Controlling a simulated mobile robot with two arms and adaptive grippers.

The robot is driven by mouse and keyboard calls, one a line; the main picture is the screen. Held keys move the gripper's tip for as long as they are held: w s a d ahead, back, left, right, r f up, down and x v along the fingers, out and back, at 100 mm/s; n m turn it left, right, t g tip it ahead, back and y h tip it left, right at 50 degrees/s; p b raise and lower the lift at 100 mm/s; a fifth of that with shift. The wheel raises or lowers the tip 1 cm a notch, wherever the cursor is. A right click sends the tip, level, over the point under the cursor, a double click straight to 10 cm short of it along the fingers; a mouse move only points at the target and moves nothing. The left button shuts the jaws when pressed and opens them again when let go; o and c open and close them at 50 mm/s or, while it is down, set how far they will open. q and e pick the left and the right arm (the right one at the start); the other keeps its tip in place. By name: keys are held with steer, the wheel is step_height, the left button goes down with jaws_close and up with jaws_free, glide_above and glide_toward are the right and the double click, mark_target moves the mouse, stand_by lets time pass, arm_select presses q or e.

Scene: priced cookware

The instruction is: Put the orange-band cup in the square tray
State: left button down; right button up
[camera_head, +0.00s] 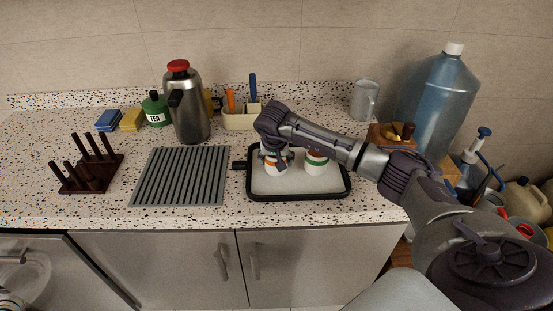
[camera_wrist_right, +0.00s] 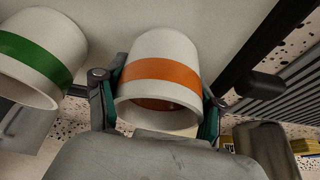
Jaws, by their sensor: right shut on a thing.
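The orange-band cup (camera_wrist_right: 163,72) is white with an orange stripe. In the right wrist view it sits between the two fingers of my right gripper (camera_wrist_right: 158,110), which is shut on it. In the head view the orange-band cup (camera_head: 278,167) is partly hidden by my right gripper (camera_head: 274,155), over the left part of the square tray (camera_head: 300,197). The tray has a black rim and a pale floor. I cannot tell whether the cup touches the floor. A green-band cup (camera_head: 316,165) stands beside it in the tray and also shows in the right wrist view (camera_wrist_right: 40,55). My left gripper is not in view.
A grey ridged mat (camera_head: 180,176) lies left of the tray, with a dark peg rack (camera_head: 88,168) further left. A steel jug (camera_head: 188,105), utensil holder (camera_head: 240,119) and grey mug (camera_head: 364,100) stand behind. A large blue bottle (camera_head: 436,100) is at right.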

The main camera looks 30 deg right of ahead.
steer(key=shift+f, duration=0.1)
steer(key=o, duration=1.7)
steer(key=shift+r, duration=0.3)
steer(key=b+v, duration=0.2)
steer(key=v, duration=0.9)
steer(key=shift+s+a+r, duration=0.1)
steer(key=shift+s+r, duration=0.05)
steer(key=shift+r, duration=0.2)
